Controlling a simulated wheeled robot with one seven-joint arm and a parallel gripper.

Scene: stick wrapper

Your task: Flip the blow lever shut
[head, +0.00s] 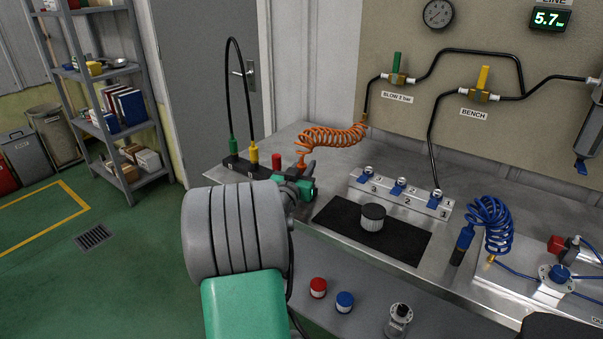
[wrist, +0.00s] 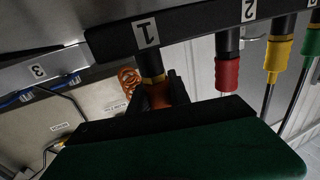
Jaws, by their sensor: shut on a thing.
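The blow lever (head: 397,62) is a green handle on a brass valve at the wall panel, above the "BLOW 2 bar" label. It stands upright, across the horizontal pipe. My gripper (head: 303,168) is well to the left of and below it, at the rack on the bench. In the wrist view my gripper (wrist: 163,94) is shut on an orange connector (wrist: 159,97) under the rack's place 1. The orange coiled hose (head: 333,137) runs from the blow line towards my gripper. My wrist hides part of the rack in the head view.
A yellow bench lever (head: 483,77) stands upright to the right. The rack (wrist: 190,25) also carries red, yellow and green connectors. A numbered block (head: 400,192), a black mat (head: 340,222) with a knurled cap (head: 373,217) and a blue coiled hose (head: 492,222) occupy the bench.

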